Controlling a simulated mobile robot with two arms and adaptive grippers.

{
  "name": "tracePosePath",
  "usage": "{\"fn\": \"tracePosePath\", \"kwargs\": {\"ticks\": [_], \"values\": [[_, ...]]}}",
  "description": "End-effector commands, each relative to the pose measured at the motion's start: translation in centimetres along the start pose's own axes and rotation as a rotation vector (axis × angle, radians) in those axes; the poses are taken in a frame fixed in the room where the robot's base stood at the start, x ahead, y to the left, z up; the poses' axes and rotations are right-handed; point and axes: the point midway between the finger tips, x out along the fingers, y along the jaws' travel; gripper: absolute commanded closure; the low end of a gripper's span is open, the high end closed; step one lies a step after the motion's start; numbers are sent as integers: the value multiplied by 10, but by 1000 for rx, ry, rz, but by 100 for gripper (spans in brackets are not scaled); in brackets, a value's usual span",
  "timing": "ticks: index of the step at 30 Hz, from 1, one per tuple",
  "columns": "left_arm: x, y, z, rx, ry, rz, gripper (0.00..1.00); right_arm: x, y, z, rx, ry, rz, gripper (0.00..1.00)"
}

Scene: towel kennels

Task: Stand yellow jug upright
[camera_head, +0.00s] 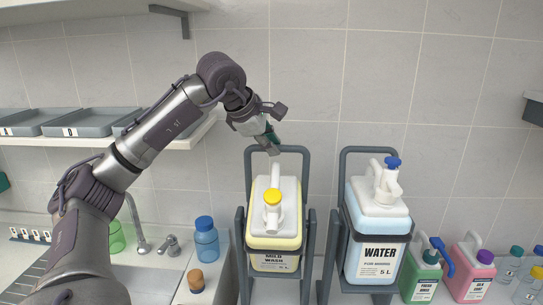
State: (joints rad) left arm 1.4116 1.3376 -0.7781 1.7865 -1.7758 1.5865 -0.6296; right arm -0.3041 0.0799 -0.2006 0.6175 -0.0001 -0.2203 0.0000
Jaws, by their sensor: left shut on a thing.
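The yellow jug (262,243) has a white top, a yellow cap and a MILD WASH label. It sits in a grey tipping cradle (304,178) and looks tilted forward, its cap facing me. My left gripper (272,148) reaches down from above, behind the jug's top. It is shut at the cradle's top bar, apart from the jug. Its fingertips are small here, and the grip on the bar is partly hidden. My right gripper is not in view.
A WATER jug (377,225) with a blue cap stands in a like cradle to the right. Green (421,272) and pink (470,270) bottles stand farther right. A blue bottle (207,246) and a tap (136,222) are at left. Shelf trays (88,122) lie behind my arm.

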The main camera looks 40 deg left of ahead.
Motion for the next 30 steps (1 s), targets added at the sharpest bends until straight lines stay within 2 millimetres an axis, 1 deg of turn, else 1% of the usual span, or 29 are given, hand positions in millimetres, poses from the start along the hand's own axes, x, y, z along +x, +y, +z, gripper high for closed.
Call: {"fn": "tracePosePath", "kwargs": {"ticks": [1, 5, 8, 12, 13, 17, 23, 26, 30], "values": [[0, -3, 0, 9, -2, 19, 100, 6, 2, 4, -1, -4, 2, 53], [-4, -3, 2, 15, -3, 40, 100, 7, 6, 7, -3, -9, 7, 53], [-5, -2, 2, 15, -3, 40, 100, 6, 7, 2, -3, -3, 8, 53], [-4, -2, 2, 15, -2, 38, 100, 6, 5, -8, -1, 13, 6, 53], [-4, -2, 2, 15, -2, 38, 78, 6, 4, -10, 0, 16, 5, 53], [-4, -2, 2, 15, -2, 38, 57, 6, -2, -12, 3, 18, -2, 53], [-4, -2, 2, 14, -2, 39, 57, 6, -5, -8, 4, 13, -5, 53], [-5, -2, 2, 14, -2, 39, 57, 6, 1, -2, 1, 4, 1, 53], [-16, -1, 2, 13, -3, 42, 57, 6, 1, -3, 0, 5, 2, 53]]}}
